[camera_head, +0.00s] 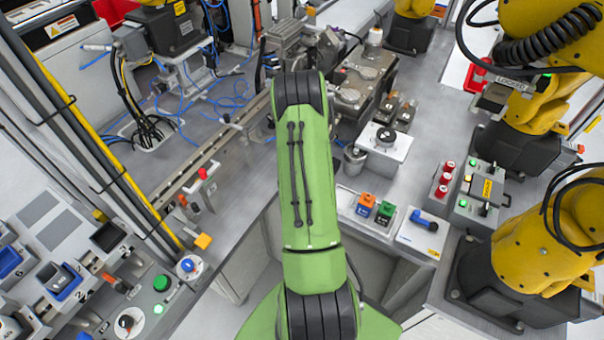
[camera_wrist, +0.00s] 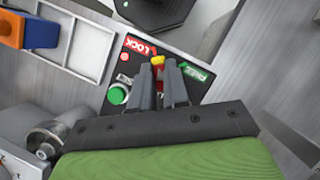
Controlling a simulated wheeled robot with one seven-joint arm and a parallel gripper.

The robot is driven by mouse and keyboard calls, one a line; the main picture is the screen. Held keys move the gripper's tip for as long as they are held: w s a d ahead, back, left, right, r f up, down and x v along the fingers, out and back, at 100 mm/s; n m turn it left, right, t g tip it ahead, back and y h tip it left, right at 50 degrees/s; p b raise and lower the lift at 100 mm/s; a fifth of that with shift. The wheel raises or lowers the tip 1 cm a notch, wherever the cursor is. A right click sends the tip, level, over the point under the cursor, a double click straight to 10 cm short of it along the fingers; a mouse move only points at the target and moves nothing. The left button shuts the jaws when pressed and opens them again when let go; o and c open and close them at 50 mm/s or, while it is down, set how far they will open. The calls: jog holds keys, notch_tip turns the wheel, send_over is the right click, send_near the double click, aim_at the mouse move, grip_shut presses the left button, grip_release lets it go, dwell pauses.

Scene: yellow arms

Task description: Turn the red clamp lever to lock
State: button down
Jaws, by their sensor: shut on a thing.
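In the wrist view the red clamp lever (camera_wrist: 160,86) with a yellow tip (camera_wrist: 157,60) stands on a black panel (camera_wrist: 192,94). My gripper (camera_wrist: 159,72) is shut on it, with one finger on each side. Most of the red part is hidden between the fingers. The yellow tip shows between the red LOCK label (camera_wrist: 138,46) and the green FREE label (camera_wrist: 197,74). In the head view my green arm covers the middle, and neither my gripper nor the clamp lever can be made out.
On the panel, left of my fingers, are a green button (camera_wrist: 118,93) and a small red light (camera_wrist: 126,57). A white tray (camera_wrist: 94,38) lies at upper left, near an orange and blue block (camera_wrist: 40,33). A metal cylinder (camera_wrist: 47,138) stands at lower left. Yellow robot arms (camera_head: 550,235) stand at right.

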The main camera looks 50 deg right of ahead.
jog(key=shift+n+h, duration=0.4)
jog(key=shift+n, duration=0.6)
jog(key=c, duration=1.1)
grip_release()
jog(key=shift+r, duration=0.1)
jog(key=v, duration=0.5)
jog(key=p+v, duration=0.1)
jog(key=v, duration=0.4)
jog(key=p+v, duration=0.1)
jog(key=v, duration=0.4)
jog(key=shift+w+r, duration=0.2)
jog(key=shift+w, duration=0.3)
